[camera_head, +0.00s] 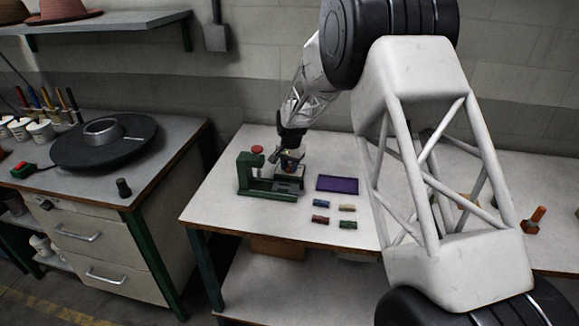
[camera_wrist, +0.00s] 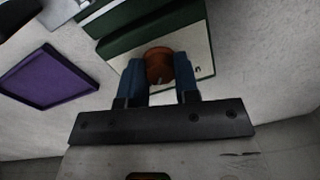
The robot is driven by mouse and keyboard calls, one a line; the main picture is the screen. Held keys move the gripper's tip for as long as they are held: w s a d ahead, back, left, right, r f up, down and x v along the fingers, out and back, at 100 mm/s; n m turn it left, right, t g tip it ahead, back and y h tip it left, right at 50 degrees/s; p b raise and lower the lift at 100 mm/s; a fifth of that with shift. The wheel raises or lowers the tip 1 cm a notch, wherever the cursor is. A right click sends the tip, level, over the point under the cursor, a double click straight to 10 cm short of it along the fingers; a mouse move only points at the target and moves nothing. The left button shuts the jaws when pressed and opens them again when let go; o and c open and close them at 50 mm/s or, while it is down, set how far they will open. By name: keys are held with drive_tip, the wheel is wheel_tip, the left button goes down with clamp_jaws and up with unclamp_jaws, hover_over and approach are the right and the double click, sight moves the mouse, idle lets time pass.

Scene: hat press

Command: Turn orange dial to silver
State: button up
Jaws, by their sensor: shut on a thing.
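The orange dial (camera_wrist: 159,62) sits on the pale face plate (camera_wrist: 201,62) of a green machine, seen in the wrist view. My gripper (camera_wrist: 160,78) is shut on the dial, with one blue finger on each side of it. A small light mark shows at the dial's near edge; I cannot tell what it points to. No silver setting can be made out.
A purple tray (camera_head: 337,184) lies right of the press, with several small coloured blocks (camera_head: 320,219) in front of it. On the left bench are a dark hat-shaped disc (camera_head: 75,150) and cups. The table's front left is clear.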

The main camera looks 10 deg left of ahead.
drive_tip(key=o, duration=0.9)
drive_tip(key=shift+r, duration=0.15)
drive_tip(key=shift+d+r, duration=0.15)
drive_tip(key=shift+r, duration=3.6)
drive_tip(key=shift+s+d+r, duration=0.1)
